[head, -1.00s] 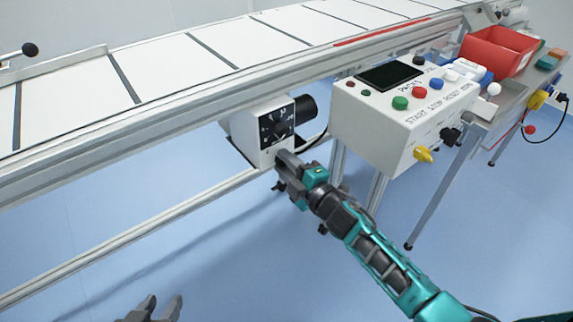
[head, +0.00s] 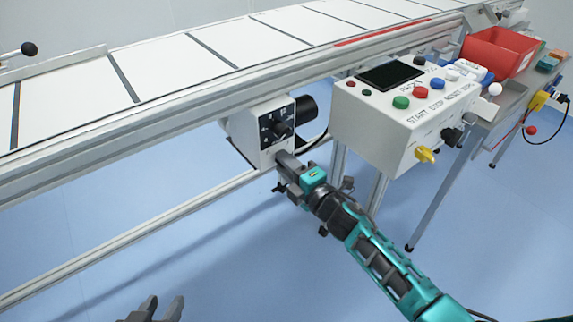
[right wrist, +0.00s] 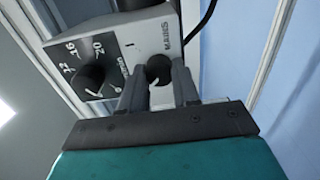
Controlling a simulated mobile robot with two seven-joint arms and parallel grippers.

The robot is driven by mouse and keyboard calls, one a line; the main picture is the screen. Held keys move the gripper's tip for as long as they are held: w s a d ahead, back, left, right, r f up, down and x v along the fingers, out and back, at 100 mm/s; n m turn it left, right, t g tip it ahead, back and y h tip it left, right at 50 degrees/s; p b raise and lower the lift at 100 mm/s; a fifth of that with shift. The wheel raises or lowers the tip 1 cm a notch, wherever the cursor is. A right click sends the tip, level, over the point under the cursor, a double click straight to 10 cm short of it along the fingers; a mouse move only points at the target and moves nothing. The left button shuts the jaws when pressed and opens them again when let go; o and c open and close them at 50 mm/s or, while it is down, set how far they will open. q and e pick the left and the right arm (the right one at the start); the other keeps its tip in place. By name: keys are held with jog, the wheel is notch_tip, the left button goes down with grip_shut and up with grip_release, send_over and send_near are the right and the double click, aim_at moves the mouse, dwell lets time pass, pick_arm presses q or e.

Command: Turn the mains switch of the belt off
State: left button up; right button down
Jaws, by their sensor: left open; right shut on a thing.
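The belt's drive box (head: 252,138) is a pale box hanging under the conveyor's front rail, with a dark dial plate on its face. In the right wrist view the mains switch (right wrist: 158,70) is a small dark knob with a pale mark, beside the printed word MAINS. My right gripper (right wrist: 157,88) has a finger on each side of this knob and is shut on it. In the head view the right gripper (head: 284,160) is at the box's lower edge and hides the switch. My left gripper (head: 162,308) is open and empty at the bottom edge, away from the box.
A larger black speed dial (right wrist: 92,82) with numbers sits next to the switch. A control panel (head: 385,130) with coloured buttons and a yellow knob (head: 426,155) stands to the right. A red bin (head: 497,52) is behind it. The conveyor belt (head: 170,70) runs above; the floor below is clear.

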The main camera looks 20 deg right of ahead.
jog(key=c, duration=0.8)
grip_release()
pick_arm(q)
jog(key=shift+s+a+r+p, duration=0.15)
jog(key=shift+a+r+p, duration=0.3)
jog(key=shift+p, duration=0.55)
pick_arm(e)
jog(key=v, duration=1.3)
